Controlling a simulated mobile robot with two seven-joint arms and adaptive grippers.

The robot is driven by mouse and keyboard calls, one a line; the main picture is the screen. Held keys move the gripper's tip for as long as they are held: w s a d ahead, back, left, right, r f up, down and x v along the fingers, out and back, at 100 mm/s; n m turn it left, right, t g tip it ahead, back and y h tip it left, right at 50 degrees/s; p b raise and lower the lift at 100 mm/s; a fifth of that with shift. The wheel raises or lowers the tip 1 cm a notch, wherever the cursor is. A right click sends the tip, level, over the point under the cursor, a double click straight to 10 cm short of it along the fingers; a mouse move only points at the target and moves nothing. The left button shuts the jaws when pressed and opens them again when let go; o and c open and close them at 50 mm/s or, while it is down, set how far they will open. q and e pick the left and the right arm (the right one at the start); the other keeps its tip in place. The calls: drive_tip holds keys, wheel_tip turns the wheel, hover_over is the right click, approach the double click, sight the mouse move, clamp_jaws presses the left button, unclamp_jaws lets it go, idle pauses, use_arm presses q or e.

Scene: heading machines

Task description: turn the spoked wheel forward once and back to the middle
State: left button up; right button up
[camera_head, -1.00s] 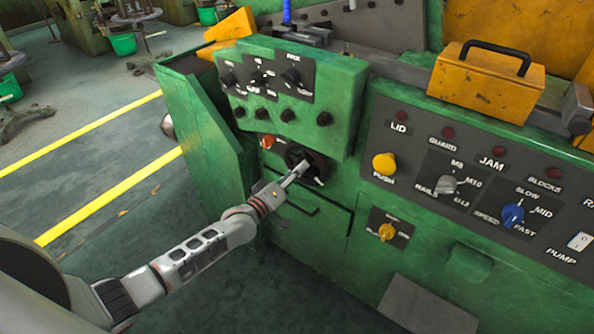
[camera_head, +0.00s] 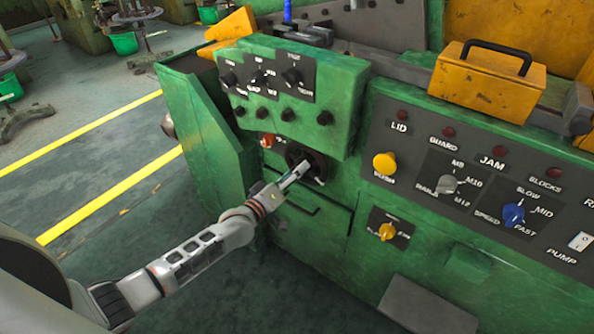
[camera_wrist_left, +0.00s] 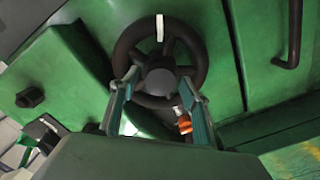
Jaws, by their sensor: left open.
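The dark spoked wheel (camera_head: 321,168) sits on the green machine's front, below the knob panel and partly hidden by my left gripper in the head view. In the left wrist view the wheel (camera_wrist_left: 124,50) faces the camera, with a grey hub and a white mark at the top of its rim. My left gripper (camera_head: 304,165) is at the wheel. In the left wrist view its fingers (camera_wrist_left: 160,80) are spread apart, one on each side of the hub, over the lower part of the wheel. I cannot tell whether they touch it. My right gripper is not in view.
An orange-red knob (camera_head: 267,141) lies just left of the wheel. The knob panel (camera_head: 340,95) juts out above it. A drawer handle (camera_head: 303,209) is below. A yellow switch (camera_head: 387,232) and a labelled control panel (camera_head: 400,150) are to the right. Open floor lies left.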

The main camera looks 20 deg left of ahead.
use_arm(q)
drive_tip(key=v, duration=1.1)
